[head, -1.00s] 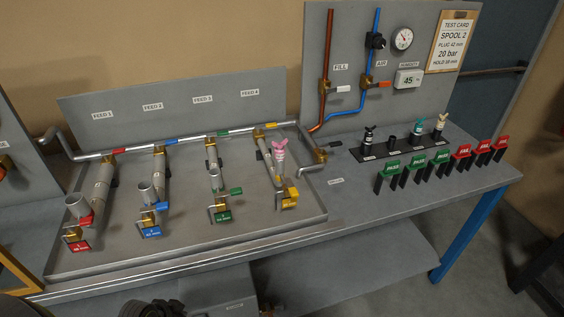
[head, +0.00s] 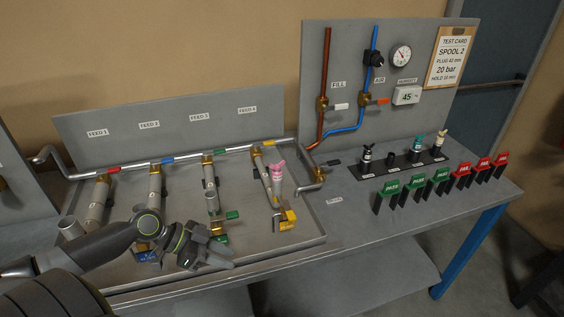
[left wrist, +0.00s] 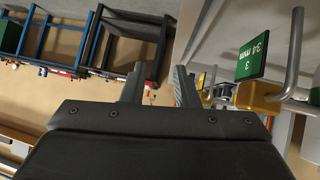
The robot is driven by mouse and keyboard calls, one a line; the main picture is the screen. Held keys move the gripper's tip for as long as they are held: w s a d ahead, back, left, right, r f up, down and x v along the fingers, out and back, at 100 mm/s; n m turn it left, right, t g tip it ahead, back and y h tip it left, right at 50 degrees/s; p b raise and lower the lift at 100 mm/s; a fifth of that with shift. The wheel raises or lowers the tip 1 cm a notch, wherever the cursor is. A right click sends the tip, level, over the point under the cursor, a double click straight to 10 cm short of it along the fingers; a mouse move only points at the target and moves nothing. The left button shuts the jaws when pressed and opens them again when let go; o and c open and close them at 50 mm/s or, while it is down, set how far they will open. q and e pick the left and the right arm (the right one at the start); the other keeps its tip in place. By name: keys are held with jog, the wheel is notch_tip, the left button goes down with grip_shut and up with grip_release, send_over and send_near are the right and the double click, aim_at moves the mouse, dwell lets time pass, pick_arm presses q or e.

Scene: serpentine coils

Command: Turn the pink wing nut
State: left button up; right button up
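The pink wing nut (head: 277,169) sits on top of an upright light plug in the open pipe end of the fourth feed, in the head view. My left gripper (head: 228,256) is in front of the tray, near the third feed, to the left of and nearer than the pink wing nut. It is apart from the wing nut. In the left wrist view its two fingers (left wrist: 158,88) stand apart with nothing between them. The pink wing nut cannot be made out in the left wrist view. My right gripper is not in view.
A green 34 mm tag (left wrist: 252,57) and a bent metal rod are close beside my left gripper. A yellow tag (head: 287,220) stands before the fourth pipe. A black rack (head: 405,166) with plugs and several green and red tags are to the right.

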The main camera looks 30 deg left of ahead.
pick_arm(q)
jog(key=w+a+r+n+t, duration=0.1)
jog(key=w+a+r+t, duration=0.1)
jog(key=w+a+r, duration=0.55)
jog(key=w+a+r+t, duration=0.3)
jog(key=w+r, duration=0.2)
jog(key=r, duration=0.5)
jog(key=b, duration=0.4)
send_near(277, 162)
jog(key=p+x, duration=0.3)
jog(key=x, duration=0.5)
jog(key=shift+w+d+f+p, duration=0.15)
jog(key=shift+w+p, duration=0.1)
jog(key=shift+p, duration=0.15)
jog(key=shift+w+d+f+y, duration=0.3)
jog(key=shift+w+d+f, duration=0.1)
jog(key=shift+w, duration=0.2)
jog(key=shift+c, duration=0.5)
grip_shut()
